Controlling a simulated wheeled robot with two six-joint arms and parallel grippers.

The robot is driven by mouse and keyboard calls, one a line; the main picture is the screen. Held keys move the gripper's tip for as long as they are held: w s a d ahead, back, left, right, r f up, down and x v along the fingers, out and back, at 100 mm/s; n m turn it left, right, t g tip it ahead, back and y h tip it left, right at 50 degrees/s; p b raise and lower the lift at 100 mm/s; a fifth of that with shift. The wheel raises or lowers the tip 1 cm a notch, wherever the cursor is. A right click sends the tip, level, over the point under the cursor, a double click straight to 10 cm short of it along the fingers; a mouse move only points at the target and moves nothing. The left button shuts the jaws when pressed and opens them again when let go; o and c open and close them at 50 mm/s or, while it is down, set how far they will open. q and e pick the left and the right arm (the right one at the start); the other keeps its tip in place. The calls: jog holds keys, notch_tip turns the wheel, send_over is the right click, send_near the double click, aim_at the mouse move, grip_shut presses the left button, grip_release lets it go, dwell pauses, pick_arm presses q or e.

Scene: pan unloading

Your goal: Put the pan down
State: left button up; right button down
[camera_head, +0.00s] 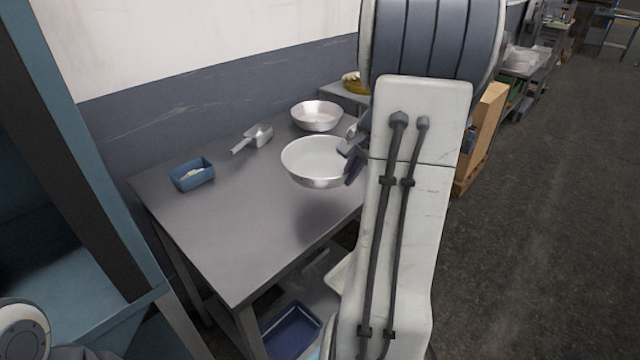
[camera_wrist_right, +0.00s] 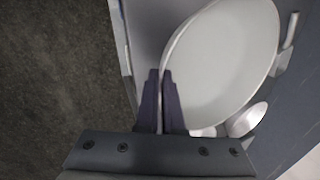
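The pan (camera_head: 315,161) is a round, shallow metal dish with a pale inside. It hangs roughly level over the table (camera_head: 225,245), with a shadow below it and a visible gap. My right gripper (camera_head: 352,152) is at its right rim, partly hidden by my own arm. In the right wrist view the pan (camera_wrist_right: 225,65) fills the upper right, and the fingers of my right gripper (camera_wrist_right: 161,75) are closed together on its rim. My left gripper is out of view.
A second metal bowl (camera_head: 317,114), a metal scoop (camera_head: 254,137) and a blue tray (camera_head: 192,174) stand along the back of the table. The table's front left is clear. A blue bin (camera_head: 291,332) is on the lower shelf. A blue frame (camera_head: 80,130) stands at left.

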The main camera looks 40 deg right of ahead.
aim_at(322, 163)
jog(key=w+f, duration=0.1)
jog(key=w, duration=0.1)
jog(key=w+f, duration=0.1)
jog(key=w+a+f, duration=0.1)
jog(key=w, duration=0.1)
jog(key=shift+w+f, duration=0.25)
jog(key=shift+w, duration=0.05)
jog(key=shift+f, duration=1.95)
jog(key=shift+f, duration=0.2)
jog(key=c, duration=1.1)
grip_release()
jog(key=shift+o, duration=0.2)
